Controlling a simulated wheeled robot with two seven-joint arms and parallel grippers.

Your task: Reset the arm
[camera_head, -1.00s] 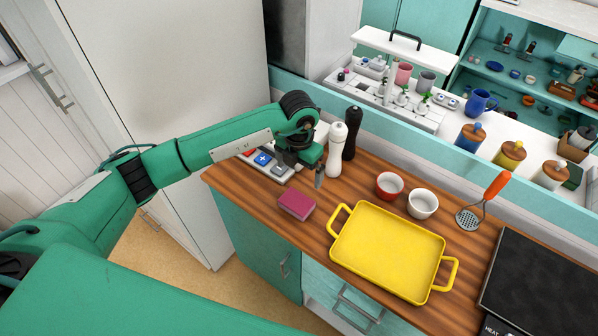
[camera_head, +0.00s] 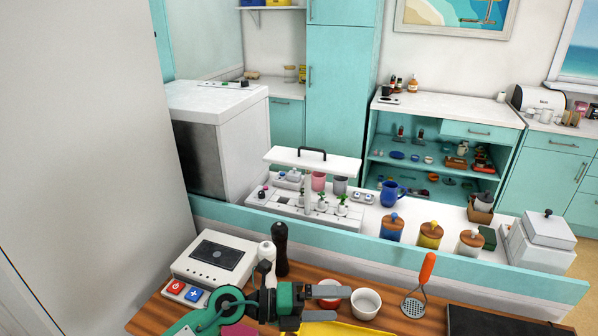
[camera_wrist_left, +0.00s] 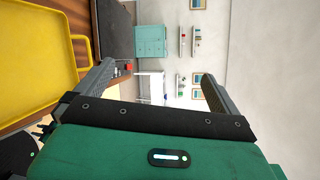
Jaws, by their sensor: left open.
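My left gripper (camera_head: 338,304) is at the bottom of the head view, above the wooden counter and pointing right. Its two fingers are apart with nothing between them. In the left wrist view the gripper (camera_wrist_left: 155,76) also shows open fingers, with the far room between them. The green left arm is mostly cut off by the lower edge. My right gripper is not in view.
A red bowl (camera_head: 327,302) is partly hidden behind the fingers, beside a white bowl (camera_head: 366,303). The yellow tray (camera_wrist_left: 38,55) lies close by. White (camera_head: 266,262) and black (camera_head: 280,250) mills and a masher (camera_head: 413,307) stand on the counter.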

